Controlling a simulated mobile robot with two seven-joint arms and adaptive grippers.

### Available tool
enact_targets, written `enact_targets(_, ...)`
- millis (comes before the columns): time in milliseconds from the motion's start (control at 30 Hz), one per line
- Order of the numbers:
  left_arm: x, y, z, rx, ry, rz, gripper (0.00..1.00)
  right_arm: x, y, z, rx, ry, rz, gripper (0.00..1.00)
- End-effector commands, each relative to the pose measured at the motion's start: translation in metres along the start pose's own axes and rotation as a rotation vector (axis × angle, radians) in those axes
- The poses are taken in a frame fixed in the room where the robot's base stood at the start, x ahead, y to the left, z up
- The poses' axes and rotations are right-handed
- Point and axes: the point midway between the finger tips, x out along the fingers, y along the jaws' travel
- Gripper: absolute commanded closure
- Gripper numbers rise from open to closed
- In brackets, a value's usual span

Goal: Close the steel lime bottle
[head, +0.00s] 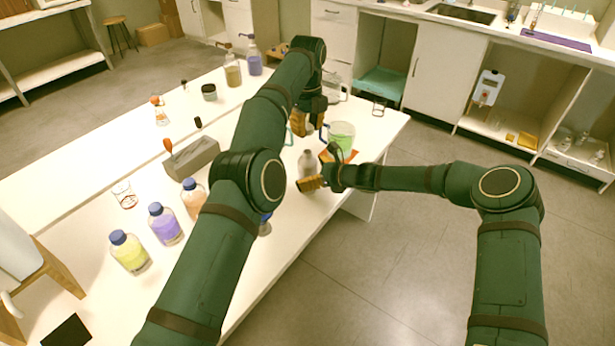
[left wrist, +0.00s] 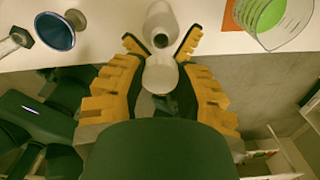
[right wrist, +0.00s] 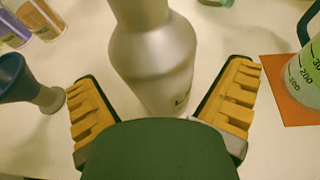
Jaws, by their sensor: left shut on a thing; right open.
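The steel bottle (head: 307,164) stands upright near the table's right edge. In the left wrist view its dark open mouth shows on the bottle (left wrist: 160,20). My left gripper (head: 308,120) is shut on a pale round cap (left wrist: 160,76), apart from the bottle; its fingers hide the cap in the head view. My right gripper (head: 318,180) is open low beside the bottle. In the right wrist view the bottle (right wrist: 150,60) stands between and beyond the open fingers, with part of a dark label mark showing.
A beaker of green liquid (head: 341,136) stands on an orange mat (right wrist: 285,90) close beside the bottle. A blue funnel-shaped thing (right wrist: 15,80) stands on its other side. Blue-capped yellow (head: 129,252) and purple (head: 165,225) bottles and a grey block (head: 192,158) are farther left.

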Motion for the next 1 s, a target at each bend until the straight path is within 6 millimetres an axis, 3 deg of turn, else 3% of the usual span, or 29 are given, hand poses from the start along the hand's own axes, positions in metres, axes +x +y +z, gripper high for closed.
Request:
enact_targets(200, 0.0, 0.0, 0.0, 0.0, 0.0, 0.0, 0.78, 0.017, 0.0, -0.001, -0.001, 0.001, 0.0, 0.01)
enact_targets(533, 0.0, 0.0, 0.0, 0.0, 0.0, 0.0, 0.78, 0.018, 0.0, 0.0, -0.001, 0.001, 0.0, 0.01)
enact_targets(567, 0.0, 0.0, 0.0, 0.0, 0.0, 0.0, 0.78, 0.018, 0.0, 0.0, -0.001, 0.001, 0.0, 0.08)
enact_targets(767, 0.0, 0.0, 0.0, 0.0, 0.0, 0.0, 0.78, 0.018, 0.0, 0.0, -0.001, 0.001, 0.0, 0.78)
enact_targets(1000, 0.003, 0.0, 0.0, 0.0, 0.001, 0.001, 0.78, 0.018, 0.0, 0.0, -0.001, 0.001, 0.0, 0.81)
